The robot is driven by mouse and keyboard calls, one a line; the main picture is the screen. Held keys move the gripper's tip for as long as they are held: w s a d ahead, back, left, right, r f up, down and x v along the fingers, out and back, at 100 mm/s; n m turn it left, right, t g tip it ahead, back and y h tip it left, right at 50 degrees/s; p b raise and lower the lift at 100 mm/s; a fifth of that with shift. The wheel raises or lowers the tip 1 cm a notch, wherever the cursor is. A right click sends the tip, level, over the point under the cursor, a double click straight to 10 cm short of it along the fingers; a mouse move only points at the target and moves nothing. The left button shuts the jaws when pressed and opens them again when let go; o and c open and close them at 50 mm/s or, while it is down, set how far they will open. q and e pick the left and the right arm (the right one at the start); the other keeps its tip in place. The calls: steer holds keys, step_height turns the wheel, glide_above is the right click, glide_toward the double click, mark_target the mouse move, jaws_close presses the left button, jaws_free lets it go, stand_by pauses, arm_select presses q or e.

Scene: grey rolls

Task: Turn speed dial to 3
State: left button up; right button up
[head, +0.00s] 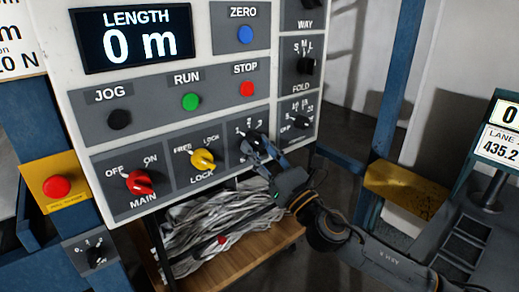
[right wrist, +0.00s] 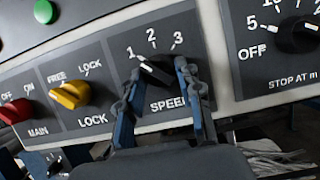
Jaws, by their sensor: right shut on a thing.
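The black speed dial (right wrist: 158,68) sits on its grey plate, with 1, 2 and 3 printed above and "SPEED" below. The white mark on its knob lies at the left, near the 1. My right gripper (right wrist: 160,76) is shut on the dial, one blue-grey finger on each side. In the head view my right gripper (head: 257,147) reaches the panel from the lower right and covers most of the dial and its label. My left gripper is not in view.
The yellow lock knob (head: 203,159) and red main knob (head: 138,182) are to the left. The stop-at dial (head: 299,121) is close on the right, the fold dial (head: 305,66) above it. A shelf with grey crumpled material (head: 205,227) lies below.

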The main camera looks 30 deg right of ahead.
steer(key=shift+r, duration=0.1)
steer(key=m+h+p, duration=0.1)
steer(key=m, duration=0.1)
steer(key=m+h+p, duration=0.1)
steer(key=m+p, duration=0.1)
steer(key=m, duration=0.1)
steer(key=shift+a+r+h, duration=0.15)
steer(key=shift+a+h, duration=0.05)
steer(key=shift+h, duration=0.2)
steer(key=m+h+p, duration=0.1)
steer(key=m, duration=0.1)
steer(key=m+g+h+p, duration=0.1)
steer(key=m, duration=0.2)
steer(key=shift+a+r+p, duration=0.15)
steer(key=shift+p, duration=0.25)
steer(key=m+g+h+p, duration=0.1)
steer(key=m+p, duration=0.2)
steer(key=m+g+p, duration=0.1)
steer(key=m+p, duration=0.2)
steer(key=m, duration=0.1)
steer(key=m+g+h+p, duration=0.1)
steer(key=m+p, duration=0.2)
steer(key=shift+a+r+g+h, duration=0.2)
steer(key=shift+r+g+h, duration=0.1)
steer(key=shift+r, duration=0.1)
steer(key=shift+f+m+g+p, duration=0.15)
steer(key=shift+m+g+p, duration=0.15)
steer(key=shift+m+p, duration=0.95)
steer(key=o, duration=1.2)
steer(key=shift+s, duration=0.1)
